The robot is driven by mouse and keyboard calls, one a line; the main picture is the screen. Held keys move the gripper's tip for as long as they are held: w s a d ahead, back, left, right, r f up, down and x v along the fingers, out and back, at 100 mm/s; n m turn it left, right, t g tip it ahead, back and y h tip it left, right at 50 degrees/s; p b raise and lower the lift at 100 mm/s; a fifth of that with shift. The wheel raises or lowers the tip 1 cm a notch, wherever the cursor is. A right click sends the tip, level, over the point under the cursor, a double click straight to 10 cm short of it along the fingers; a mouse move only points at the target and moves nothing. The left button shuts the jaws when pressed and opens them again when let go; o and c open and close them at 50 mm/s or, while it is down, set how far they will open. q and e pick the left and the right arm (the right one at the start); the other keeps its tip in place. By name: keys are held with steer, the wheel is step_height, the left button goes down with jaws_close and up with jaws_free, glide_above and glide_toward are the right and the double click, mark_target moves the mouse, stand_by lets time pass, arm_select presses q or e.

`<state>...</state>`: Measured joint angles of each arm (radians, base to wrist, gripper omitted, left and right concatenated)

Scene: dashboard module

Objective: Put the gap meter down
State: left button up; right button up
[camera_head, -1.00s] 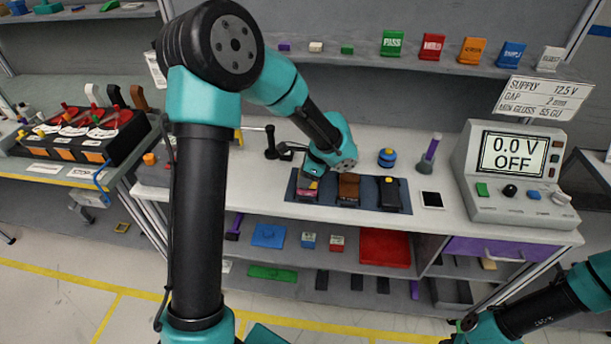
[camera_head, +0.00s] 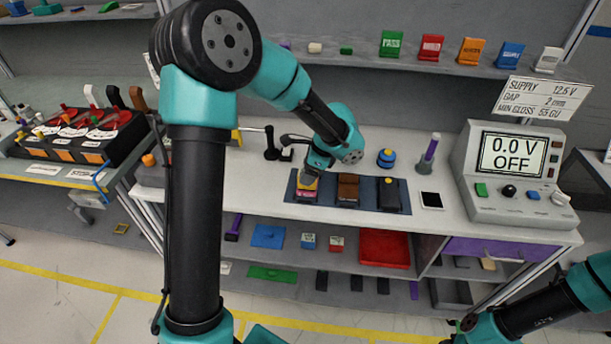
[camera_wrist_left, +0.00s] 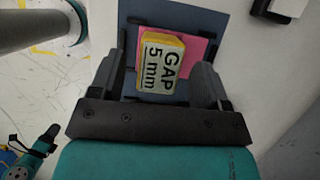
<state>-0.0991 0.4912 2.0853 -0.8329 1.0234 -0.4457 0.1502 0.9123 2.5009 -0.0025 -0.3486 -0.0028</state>
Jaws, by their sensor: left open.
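The gap meter (camera_wrist_left: 160,64) is a small yellow block with a pale face reading "GAP 5 mm" in the left wrist view. It sits on a pink base over the dark blue mat (camera_wrist_left: 213,20). In the head view the gap meter (camera_head: 308,183) is at the left end of the mat (camera_head: 328,200). My left gripper (camera_wrist_left: 166,75) is open, with one finger on each side of the meter and visible gaps between. In the head view my left gripper (camera_head: 318,165) is just above and behind the meter. My right arm shows at the lower right, but its gripper is not visible.
A brown block (camera_head: 348,188) and a black device (camera_head: 389,194) sit on the same mat. A grey power supply (camera_head: 513,175) reads "0.0 V OFF". A black stand (camera_head: 271,143) is at the back left.

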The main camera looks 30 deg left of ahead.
arm_select(q)
steer(key=v, duration=0.9)
stand_by(0.9)
